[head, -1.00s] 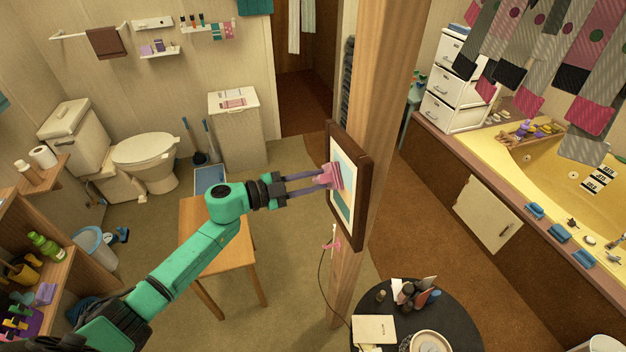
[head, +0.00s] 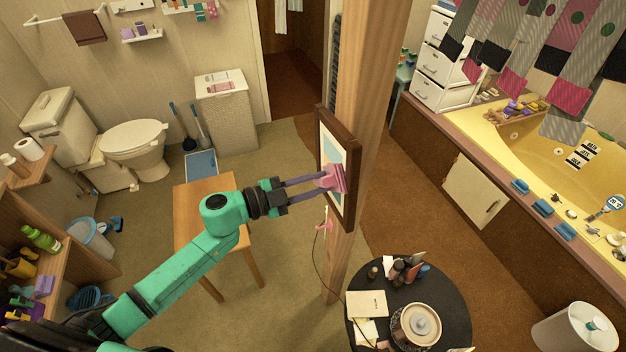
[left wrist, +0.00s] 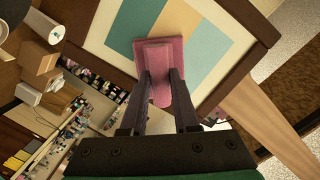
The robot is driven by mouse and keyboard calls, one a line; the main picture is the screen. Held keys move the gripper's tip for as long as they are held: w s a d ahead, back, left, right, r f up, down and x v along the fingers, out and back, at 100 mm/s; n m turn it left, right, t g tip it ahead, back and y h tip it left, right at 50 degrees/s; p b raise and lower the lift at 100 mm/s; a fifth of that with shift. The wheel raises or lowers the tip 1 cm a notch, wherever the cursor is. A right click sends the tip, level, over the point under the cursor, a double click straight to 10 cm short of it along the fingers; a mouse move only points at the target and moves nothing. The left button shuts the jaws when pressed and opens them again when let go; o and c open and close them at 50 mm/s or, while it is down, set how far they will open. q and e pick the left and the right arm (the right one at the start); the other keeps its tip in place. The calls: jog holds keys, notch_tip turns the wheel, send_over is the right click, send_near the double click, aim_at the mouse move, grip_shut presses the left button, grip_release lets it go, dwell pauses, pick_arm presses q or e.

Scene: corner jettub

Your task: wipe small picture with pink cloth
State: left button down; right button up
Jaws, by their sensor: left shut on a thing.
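The small picture (head: 331,150) has a dark brown frame and hangs on the wooden post (head: 362,110). Its face has a pale border and blocks of teal, blue and yellow, which show in the left wrist view (left wrist: 118,22). My left gripper (head: 318,182) is shut on the pink cloth (head: 332,179). In the left wrist view the cloth (left wrist: 178,30) covers part of the colour blocks between the fingers. My right gripper is not in view.
A wooden stool (head: 205,205) stands below my left arm. A round black table (head: 455,300) with a notepad, bottles and a lidded pot is at the lower right. A cord with a pink end (head: 325,226) hangs by the post. A yellow tub (head: 545,150) is at right.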

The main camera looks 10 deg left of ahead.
aim_at(324, 169)
pick_arm(q)
jog(key=w, duration=0.1)
jog(key=w+a, duration=0.1)
jog(key=w+a+b, duration=0.1)
jog(key=shift+w+f, duration=0.2)
jog(key=shift+f, duration=0.1)
jog(key=shift+w+a+f+b, duration=0.15)
jog(key=shift+w+a+b, duration=0.3)
jog(key=shift+w+b, duration=0.15)
jog(key=shift+w+a+f+b, duration=0.15)
jog(key=shift+w+a+b, duration=0.3)
jog(key=shift+w, duration=0.25)
jog(key=shift+w+a, duration=0.15)
jog(key=shift+w, duration=0.2)
jog(key=shift+r, duration=0.1)
jog(key=v, duration=0.6)
jog(key=shift+a+f+p, duration=0.15)
jog(key=shift+f+p, duration=0.1)
jog(key=shift+p, duration=0.15)
jog(key=shift+w, duration=0.1)
